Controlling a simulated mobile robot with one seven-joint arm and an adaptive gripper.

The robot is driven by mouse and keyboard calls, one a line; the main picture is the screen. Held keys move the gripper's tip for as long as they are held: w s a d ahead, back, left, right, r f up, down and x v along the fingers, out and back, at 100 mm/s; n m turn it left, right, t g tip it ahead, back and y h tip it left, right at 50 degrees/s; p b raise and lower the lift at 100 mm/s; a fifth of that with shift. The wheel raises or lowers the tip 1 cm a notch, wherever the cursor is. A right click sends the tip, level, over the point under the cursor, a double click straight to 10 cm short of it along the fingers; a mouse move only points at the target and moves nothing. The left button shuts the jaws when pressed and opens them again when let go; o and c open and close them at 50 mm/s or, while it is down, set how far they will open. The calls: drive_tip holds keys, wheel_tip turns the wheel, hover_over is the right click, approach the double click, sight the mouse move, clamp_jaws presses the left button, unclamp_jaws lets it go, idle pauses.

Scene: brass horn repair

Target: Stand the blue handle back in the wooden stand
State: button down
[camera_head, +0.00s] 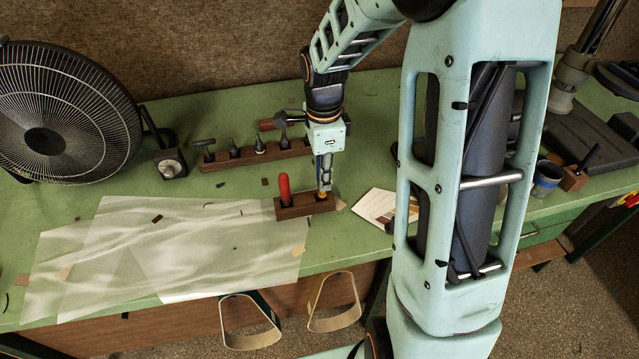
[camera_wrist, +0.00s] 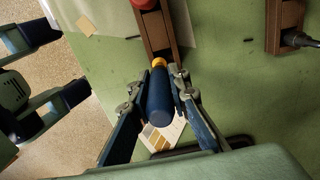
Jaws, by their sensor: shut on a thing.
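The blue handle (camera_wrist: 159,100) has an orange ferrule (camera_wrist: 159,63) at its far end in the wrist view. My gripper (camera_wrist: 161,88) is shut on the blue handle, a finger on each side. In the head view my gripper (camera_head: 324,179) points down over the right end of the dark wooden stand (camera_head: 305,207), and the orange ferrule shows at the stand's top there. I cannot tell whether the handle's tip is in a hole. A red handle (camera_head: 284,190) stands upright in the stand's left end. The stand also shows in the wrist view (camera_wrist: 158,35).
A longer wooden rack (camera_head: 226,162) with several dark tools is behind. Translucent sheets (camera_head: 170,250) cover the bench at left and front. A paper card (camera_head: 378,206) lies right of the stand. A fan (camera_head: 60,115) stands at far left.

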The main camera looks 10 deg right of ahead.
drive_tip(key=shift+w+a+f+b, duration=0.1)
drive_tip(key=shift+w+f+b, duration=0.15)
drive_tip(key=shift+f+b, duration=0.55)
drive_tip(key=shift+w+f+b, duration=0.25)
drive_tip(key=shift+f+b, duration=0.1)
drive_tip(key=shift+f, duration=0.8)
drive_tip(key=shift+f, duration=0.25)
drive_tip(key=c, duration=1.8)
unclamp_jaws()
drive_tip(key=shift+r, duration=0.15)
wheel_tip(320, 180, up, 12)
drive_tip(key=shift+s+r, duration=0.1)
drive_tip(key=shift+s, duration=0.05)
